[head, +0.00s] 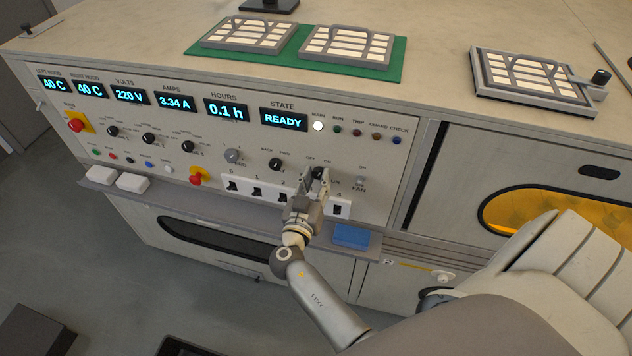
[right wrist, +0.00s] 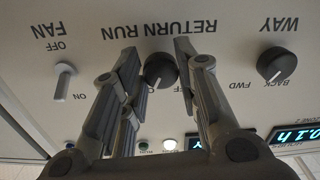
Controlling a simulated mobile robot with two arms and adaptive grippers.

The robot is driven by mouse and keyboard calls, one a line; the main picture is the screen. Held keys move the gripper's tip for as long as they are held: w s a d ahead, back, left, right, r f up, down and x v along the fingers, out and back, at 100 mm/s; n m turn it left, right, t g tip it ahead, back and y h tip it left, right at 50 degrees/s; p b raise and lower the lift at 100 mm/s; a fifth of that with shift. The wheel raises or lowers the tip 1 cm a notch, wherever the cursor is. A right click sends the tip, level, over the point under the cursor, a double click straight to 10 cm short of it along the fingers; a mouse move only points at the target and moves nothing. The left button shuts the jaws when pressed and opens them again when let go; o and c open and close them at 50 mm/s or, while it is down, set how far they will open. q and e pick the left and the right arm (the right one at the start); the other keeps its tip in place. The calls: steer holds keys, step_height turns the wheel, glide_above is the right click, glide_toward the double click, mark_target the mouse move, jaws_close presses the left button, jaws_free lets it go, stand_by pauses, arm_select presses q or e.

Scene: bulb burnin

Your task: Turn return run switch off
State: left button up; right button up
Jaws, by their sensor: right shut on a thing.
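The return run switch (right wrist: 160,70) is a dark round knob on the cream panel. In the right wrist view it sits between my right gripper's fingers (right wrist: 157,66), under upside-down RETURN RUN lettering. My right gripper is shut on it; in the head view the gripper (head: 317,178) reaches the panel and mostly covers the knob. Part of the OFF/ON lettering by the knob is hidden by a finger, and I cannot tell clearly which way the knob points. My left gripper is not in view.
The FAN toggle (right wrist: 65,80) and the WAY knob (right wrist: 277,65) flank the switch closely. The state display (head: 283,119) reads READY.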

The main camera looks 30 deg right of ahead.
steer(key=shift+f+n+b, duration=0.1)
steer(key=shift+n+b, duration=0.8)
steer(key=shift+n, duration=0.2)
steer(key=n+b, duration=0.1)
steer(key=n, duration=0.1)
steer(key=shift+n+b, duration=0.3)
steer(key=n+b, duration=0.1)
steer(key=n, duration=0.2)
steer(key=shift+r, duration=0.2)
steer(key=shift+d+r+n, duration=0.1)
steer(key=shift+n, duration=1.6)
steer(key=o, duration=1)
steer(key=shift+s, duration=0.15)
